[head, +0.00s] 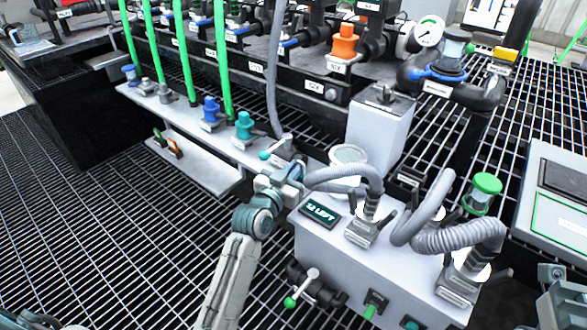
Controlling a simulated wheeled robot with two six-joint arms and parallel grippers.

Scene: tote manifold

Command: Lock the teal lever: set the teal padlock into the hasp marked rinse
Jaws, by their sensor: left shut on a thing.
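My left gripper (289,176) reaches up from the bottom middle to the right end of the grey bench rail. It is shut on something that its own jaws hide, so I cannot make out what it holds. A lever with a teal ball knob (265,155) is just up and left of the gripper, at the foot of a grey hose. I cannot tell whether they touch. A green, padlock-like piece (158,137) is on the low shelf beside an orange one (175,149). No hasp label reads clearly as rinse. My right gripper's jaws do not show.
A white box (322,235) with a "12 LEFT" display and thick grey hoses (440,238) stands right of the gripper. A grey post (380,130) rises behind. Blue (210,112) and teal (244,128) fittings line the rail (180,118). The grating at left is clear.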

